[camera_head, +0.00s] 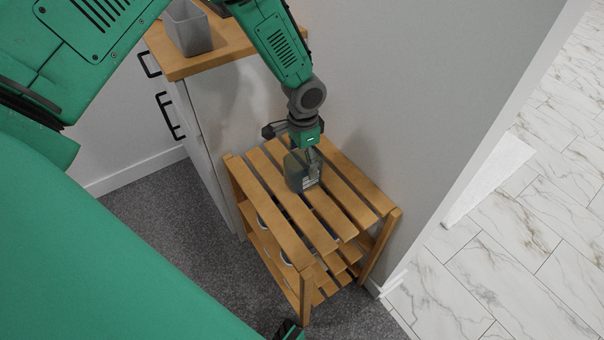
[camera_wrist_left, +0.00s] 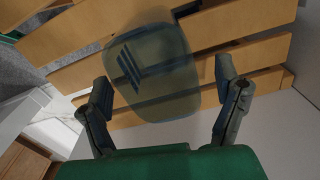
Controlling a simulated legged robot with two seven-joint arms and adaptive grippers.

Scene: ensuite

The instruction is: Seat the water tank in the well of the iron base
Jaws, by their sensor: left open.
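The water tank (camera_head: 301,174) is a translucent grey-blue vessel standing on the top slats of a wooden rack. My left gripper (camera_head: 312,158) is just above and beside it, and its arm reaches down over the rack. In the left wrist view the tank (camera_wrist_left: 155,72) lies ahead of the left gripper (camera_wrist_left: 165,92), whose two fingers are spread wide on either side. I cannot tell whether a finger touches it. I cannot make out the iron base or its well in either view. A dark tip at the bottom edge of the head view may be my right gripper (camera_head: 288,331); its jaws cannot be made out.
The slatted wooden rack (camera_head: 352,195) stands against a grey wall, with pale round items on its lower shelves. A wood-topped white cabinet (camera_head: 205,66) beside it carries a grey open bin (camera_head: 188,30). Grey carpet (camera_head: 165,225) lies in front; marble-look tiles (camera_head: 510,240) are at right.

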